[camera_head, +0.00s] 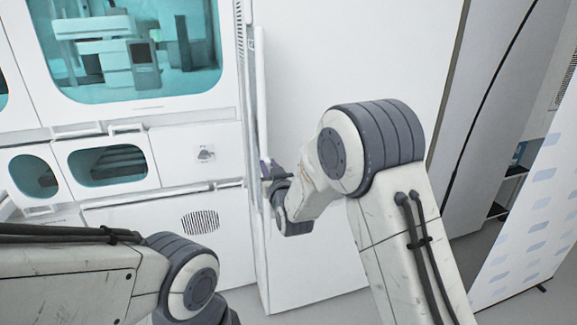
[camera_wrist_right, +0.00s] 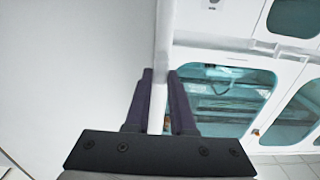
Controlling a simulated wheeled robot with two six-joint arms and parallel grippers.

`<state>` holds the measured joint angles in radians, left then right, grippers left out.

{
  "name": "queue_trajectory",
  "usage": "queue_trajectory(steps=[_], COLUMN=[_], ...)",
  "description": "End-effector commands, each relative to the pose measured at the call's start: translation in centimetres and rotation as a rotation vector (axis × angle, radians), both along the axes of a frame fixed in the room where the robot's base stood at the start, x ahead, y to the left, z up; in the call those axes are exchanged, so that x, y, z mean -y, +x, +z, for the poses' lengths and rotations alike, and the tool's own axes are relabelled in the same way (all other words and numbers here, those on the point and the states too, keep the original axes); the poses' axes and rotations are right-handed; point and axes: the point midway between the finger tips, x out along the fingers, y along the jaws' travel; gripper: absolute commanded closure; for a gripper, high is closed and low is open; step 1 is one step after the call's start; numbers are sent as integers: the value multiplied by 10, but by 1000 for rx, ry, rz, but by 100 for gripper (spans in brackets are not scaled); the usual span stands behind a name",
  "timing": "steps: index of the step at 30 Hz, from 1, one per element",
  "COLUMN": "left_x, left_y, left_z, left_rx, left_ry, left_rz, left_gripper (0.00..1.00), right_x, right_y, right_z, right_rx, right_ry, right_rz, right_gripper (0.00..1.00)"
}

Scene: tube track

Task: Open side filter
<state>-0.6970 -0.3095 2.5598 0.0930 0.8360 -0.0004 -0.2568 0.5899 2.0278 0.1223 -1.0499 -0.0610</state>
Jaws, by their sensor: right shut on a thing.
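The side filter appears to be the tall white panel (camera_head: 335,60), standing out from the cabinet with its narrow edge toward me. My right gripper (camera_head: 268,171) is at that edge, partly hidden by my right wrist.
The white cabinet (camera_head: 215,85) left of the panel has a large teal window (camera_head: 95,85) and smaller teal windows below. A round-patterned vent (camera_head: 200,222) is low on its front. A grey curved panel (camera_head: 490,110) and a patterned white board (camera_head: 535,215) stand at the right.

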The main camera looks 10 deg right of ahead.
Motion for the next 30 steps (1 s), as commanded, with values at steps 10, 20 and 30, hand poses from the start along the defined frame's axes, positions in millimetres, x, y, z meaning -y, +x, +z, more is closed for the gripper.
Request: queue_trajectory(steps=[10, 20, 30], left_x=[0, 0, 0], left_y=[0, 0, 0], left_z=[-1, -1, -8], left_rx=[0, 0, 0], left_ry=[0, 0, 0], left_rz=[0, 0, 0], left_gripper=[50, 50, 50], right_x=[-9, -9, -5], right_y=[-4, -4, -24], right_z=[1, 1, -1], right_rx=[2, 1, 1], right_ry=[1, 0, 1], right_rz=[10, 10, 10], right_gripper=[100, 48, 48])
